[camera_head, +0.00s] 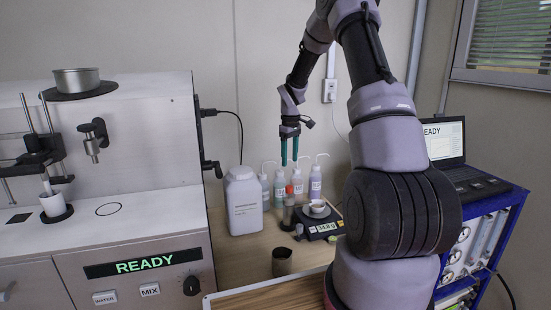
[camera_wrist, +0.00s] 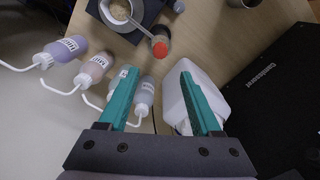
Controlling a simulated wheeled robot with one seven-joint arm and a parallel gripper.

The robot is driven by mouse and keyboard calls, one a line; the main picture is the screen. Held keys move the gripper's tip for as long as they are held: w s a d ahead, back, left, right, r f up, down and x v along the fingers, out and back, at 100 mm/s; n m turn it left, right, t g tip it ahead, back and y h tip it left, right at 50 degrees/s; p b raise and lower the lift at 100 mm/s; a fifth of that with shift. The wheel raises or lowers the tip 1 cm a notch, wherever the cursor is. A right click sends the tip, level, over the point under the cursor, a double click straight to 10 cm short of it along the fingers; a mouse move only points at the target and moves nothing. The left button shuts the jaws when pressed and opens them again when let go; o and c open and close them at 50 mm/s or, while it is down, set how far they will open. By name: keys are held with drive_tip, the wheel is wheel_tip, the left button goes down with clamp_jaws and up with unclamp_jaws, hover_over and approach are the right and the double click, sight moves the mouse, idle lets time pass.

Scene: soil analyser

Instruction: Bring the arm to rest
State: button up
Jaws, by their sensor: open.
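My gripper (camera_head: 289,163) is raised above the back of the bench in the head view, its two teal fingers pointing down. The fingers are parted, and nothing is between them. In the wrist view my gripper (camera_wrist: 159,72) is also open and empty. Below it there, the white jug (camera_wrist: 178,103) shows behind the right finger, and the wash bottles (camera_wrist: 68,47) lie to the left. My arm is bent, with its upper links rising past the top of the head view. No finger visibly touches anything.
A scale (camera_head: 322,227) carries a small cup (camera_head: 318,208), beside an orange-topped container (camera_head: 288,207). The white jug (camera_head: 244,203) and wash bottles (camera_head: 315,182) stand nearby. The analyser (camera_head: 140,140) reads READY at left. A laptop (camera_head: 443,138) sits on the blue rack (camera_head: 513,212).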

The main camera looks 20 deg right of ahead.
drive_tip(key=s+a+r+m+t, duration=0.25)
drive_tip(key=s+r, duration=0.45)
drive_tip(key=r, duration=0.4)
drive_tip(key=s+a+r+m+t, duration=0.1)
drive_tip(key=s+a+r+m, duration=0.2)
drive_tip(key=s+r, duration=0.55)
drive_tip(key=s+a+r+m+t+y, duration=0.1)
drive_tip(key=s+r, duration=0.3)
drive_tip(key=s, duration=0.5)
drive_tip(key=s+a+r+m+t+y, duration=0.1)
drive_tip(key=s+a+r+m+t, duration=0.1)
drive_tip(key=s, duration=0.6)
wheel_tip(320, 180, up, 2)
drive_tip(key=shift+s+a+m+t, duration=0.4)
drive_tip(key=shift+a+m, duration=0.45)
drive_tip(key=shift+m, duration=0.2)
